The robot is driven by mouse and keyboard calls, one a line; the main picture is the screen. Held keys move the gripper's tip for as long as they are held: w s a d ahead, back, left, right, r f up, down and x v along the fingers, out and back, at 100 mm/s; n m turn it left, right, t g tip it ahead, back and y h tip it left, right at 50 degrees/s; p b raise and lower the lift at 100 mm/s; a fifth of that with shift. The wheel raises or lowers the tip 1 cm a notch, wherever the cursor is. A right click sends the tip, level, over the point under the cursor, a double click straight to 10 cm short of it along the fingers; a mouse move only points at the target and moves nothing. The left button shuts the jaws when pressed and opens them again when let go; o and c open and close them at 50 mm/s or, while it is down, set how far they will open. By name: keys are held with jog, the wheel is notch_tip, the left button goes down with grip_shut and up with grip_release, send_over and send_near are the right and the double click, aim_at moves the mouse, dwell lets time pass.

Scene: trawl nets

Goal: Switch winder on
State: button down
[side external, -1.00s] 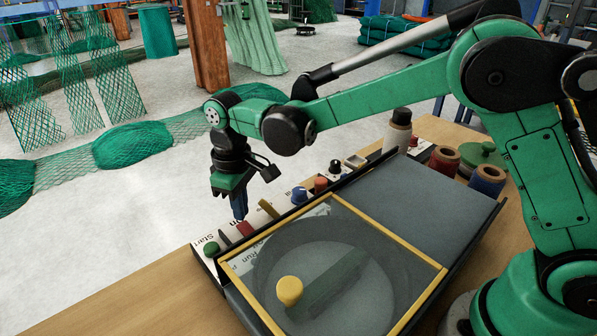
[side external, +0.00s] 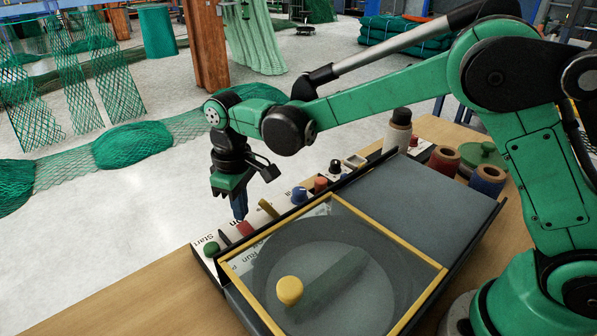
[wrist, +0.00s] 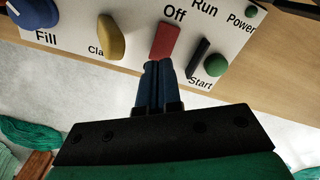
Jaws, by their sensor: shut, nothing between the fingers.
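The control panel (side external: 207,262) shows in the side view and, close up, in the wrist view (wrist: 140,62). A red lever (wrist: 165,41) stands on it below the word "Off"; it also shows in the side view (side external: 246,229). My gripper (wrist: 157,66) is shut and empty, pointing down at the panel. Its blue fingertips (side external: 240,216) are right at the near end of the red lever; I cannot tell whether they touch it. The fingers hide the panel just below the lever. No label reading "winder" is legible.
Left of the red lever in the wrist view are a yellow lever (wrist: 111,38) and a blue knob (wrist: 35,12). Right of it are a dark lever (wrist: 198,58) and a green button (wrist: 216,65). A yellow-framed clear cover (side external: 405,250) lies beside the panel.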

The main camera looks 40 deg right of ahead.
aim_at(243, 225)
jog(key=shift+f, duration=1.15)
dwell(0.5)
jog(key=shift+r, duration=3.5)
